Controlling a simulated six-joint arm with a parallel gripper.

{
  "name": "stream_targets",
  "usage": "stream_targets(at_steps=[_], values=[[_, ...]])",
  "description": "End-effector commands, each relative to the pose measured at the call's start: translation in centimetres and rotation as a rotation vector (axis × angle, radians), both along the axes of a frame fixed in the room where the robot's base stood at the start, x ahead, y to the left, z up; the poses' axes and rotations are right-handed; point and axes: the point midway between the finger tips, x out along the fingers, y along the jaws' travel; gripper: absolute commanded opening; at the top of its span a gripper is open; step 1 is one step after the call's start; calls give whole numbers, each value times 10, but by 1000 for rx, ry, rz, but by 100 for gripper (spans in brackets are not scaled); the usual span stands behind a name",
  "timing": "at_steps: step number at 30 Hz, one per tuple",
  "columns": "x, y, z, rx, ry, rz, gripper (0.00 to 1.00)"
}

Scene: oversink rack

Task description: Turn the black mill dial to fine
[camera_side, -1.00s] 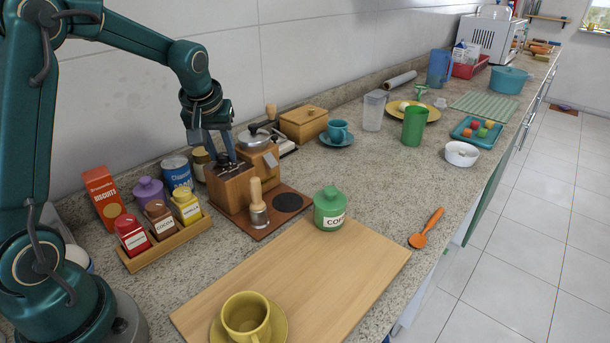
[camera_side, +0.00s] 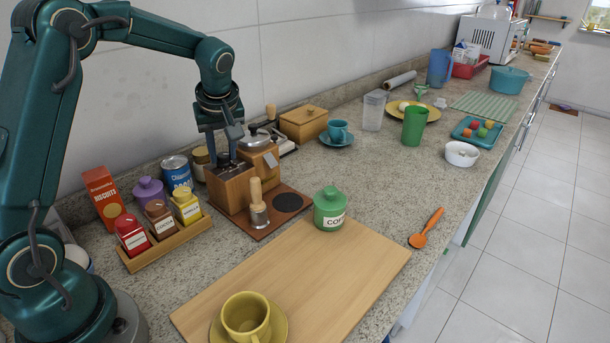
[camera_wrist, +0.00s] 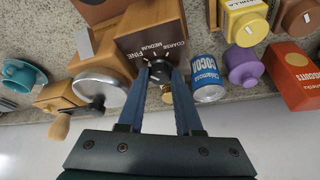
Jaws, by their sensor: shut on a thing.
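The mill is a brown wooden box (camera_side: 231,190) in the side view, left of the brown base's dark round pad. My gripper (camera_side: 224,161) points down onto its top. In the wrist view the mill's top face (camera_wrist: 151,34) carries the white words FINE, MEDIUM and COARSE. The black dial (camera_wrist: 160,75) sits between the fingertips of my gripper (camera_wrist: 161,72), which are shut on it from both sides. The fingers partly hide the dial, and I cannot tell clearly which word its mark faces.
A wooden grinder (camera_side: 258,160) with a metal lid stands close behind the mill. A wooden-handled tamper (camera_side: 258,205) stands in front. A spice rack (camera_side: 168,242) and a blue cocoa tin (camera_side: 177,173) are to the left. A green coffee jar (camera_side: 329,209) stands to the right.

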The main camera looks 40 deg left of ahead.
Motion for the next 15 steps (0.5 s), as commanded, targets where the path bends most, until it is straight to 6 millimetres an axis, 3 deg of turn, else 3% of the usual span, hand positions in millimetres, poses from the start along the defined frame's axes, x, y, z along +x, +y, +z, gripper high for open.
stream_targets(at_steps=[6, 7, 9, 15], values=[[-1, 0, 0, -2, 1, 2, 0], [-1, 0, 0, -3, 1, 2, 37], [-1, 0, 0, -2, 1, 2, 64], [0, 0, 0, -1, 0, 0, 64]])
